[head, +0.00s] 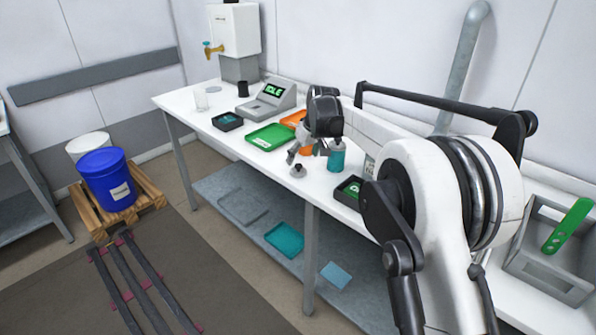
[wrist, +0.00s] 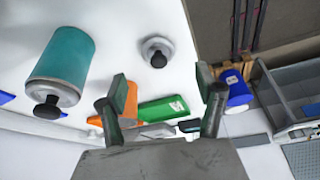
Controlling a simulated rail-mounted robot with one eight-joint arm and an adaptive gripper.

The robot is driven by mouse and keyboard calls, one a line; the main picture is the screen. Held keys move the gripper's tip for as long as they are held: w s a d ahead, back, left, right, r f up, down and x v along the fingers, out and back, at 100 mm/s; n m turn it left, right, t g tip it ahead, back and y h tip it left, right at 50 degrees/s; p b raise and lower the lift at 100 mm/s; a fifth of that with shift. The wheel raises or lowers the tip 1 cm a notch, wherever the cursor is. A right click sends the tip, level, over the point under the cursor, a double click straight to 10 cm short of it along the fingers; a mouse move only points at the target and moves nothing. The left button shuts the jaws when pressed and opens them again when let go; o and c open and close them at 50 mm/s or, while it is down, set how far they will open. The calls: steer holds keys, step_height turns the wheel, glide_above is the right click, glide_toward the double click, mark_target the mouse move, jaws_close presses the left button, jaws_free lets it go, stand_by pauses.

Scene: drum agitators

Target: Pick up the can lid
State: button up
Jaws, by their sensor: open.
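The can lid (head: 298,171) is a small round grey lid with a black knob, lying knob up on the white bench near its front edge. In the wrist view the can lid (wrist: 157,50) lies just beyond the fingertips, roughly centred between them. My gripper (head: 299,152) is open and empty, above and slightly behind the lid in the head view. Its two dark fingers stand wide apart in the wrist view (wrist: 162,84). A teal can (head: 336,157) stands to the right of the lid; in the wrist view the teal can (wrist: 66,58) shows a black knob at its end.
A dark tray (head: 347,190) sits to the right. A grey display unit (head: 268,101) stands farther back. The bench (head: 245,160) is clear left of the lid.

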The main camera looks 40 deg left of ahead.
mark_target(299, 165)
steer(key=shift+w+p+x, duration=0.2)
steer(key=shift+p+x, duration=0.15)
steer(key=shift+x, duration=3.4)
steer(key=c, duration=0.9)
